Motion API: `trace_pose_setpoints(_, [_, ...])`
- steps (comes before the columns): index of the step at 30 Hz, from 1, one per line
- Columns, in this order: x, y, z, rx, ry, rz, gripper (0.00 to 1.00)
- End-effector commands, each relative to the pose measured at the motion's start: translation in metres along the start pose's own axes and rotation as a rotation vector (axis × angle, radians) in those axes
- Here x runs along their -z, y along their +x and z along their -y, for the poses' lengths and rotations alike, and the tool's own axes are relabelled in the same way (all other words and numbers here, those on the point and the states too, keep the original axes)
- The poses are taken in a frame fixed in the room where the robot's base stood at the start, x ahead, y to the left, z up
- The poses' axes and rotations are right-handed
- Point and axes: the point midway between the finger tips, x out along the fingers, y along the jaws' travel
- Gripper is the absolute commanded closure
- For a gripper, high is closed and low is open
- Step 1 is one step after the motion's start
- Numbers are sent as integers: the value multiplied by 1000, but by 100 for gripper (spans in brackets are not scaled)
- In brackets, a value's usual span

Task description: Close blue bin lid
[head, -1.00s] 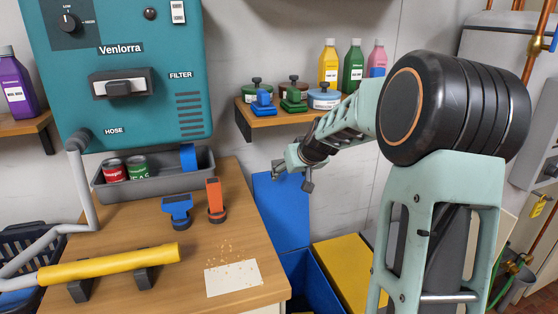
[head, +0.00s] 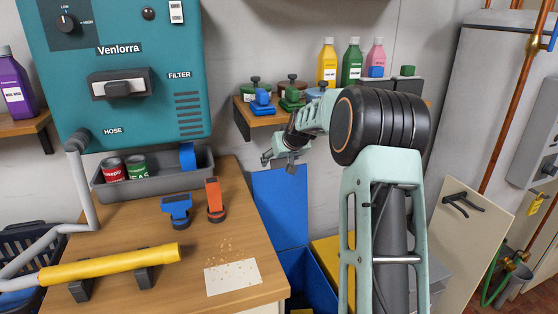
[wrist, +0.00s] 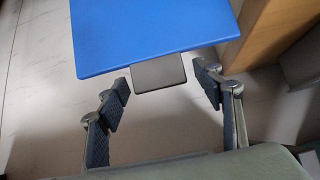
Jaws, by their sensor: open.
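The blue bin (head: 303,280) stands on the floor right of the wooden counter, partly hidden by it and by my arm. Its blue lid (head: 279,208) is open and stands upright against the wall behind the bin. My gripper (head: 278,163) is just above the lid's top edge in the head view. In the wrist view the lid (wrist: 150,35) enters from the top, with a grey tab (wrist: 158,73) on its edge. My open gripper (wrist: 162,88) has one finger on each side of the tab, with visible gaps to it.
The wooden counter (head: 130,222) holds a yellow tube, brushes and a card with crumbs. A wall shelf (head: 262,118) with tins and bottles is close above my gripper. A yellow surface (head: 328,256) lies beside the blue bin, partly hidden by my arm.

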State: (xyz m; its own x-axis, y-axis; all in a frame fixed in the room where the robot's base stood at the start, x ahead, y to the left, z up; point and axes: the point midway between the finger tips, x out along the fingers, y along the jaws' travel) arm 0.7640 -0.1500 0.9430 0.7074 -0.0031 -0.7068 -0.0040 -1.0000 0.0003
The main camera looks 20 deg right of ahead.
Motion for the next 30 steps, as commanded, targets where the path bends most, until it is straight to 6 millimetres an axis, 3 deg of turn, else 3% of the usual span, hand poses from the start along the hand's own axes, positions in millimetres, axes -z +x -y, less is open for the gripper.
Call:
trace_pose_setpoints(3, [0, 0, 0, 0, 0, 0, 41])
trace_pose_setpoints(19, [0, 0, 0, 0, 0, 0, 100])
trace_pose_setpoints(30, [0, 2, 0, 1, 1, -23, 100])
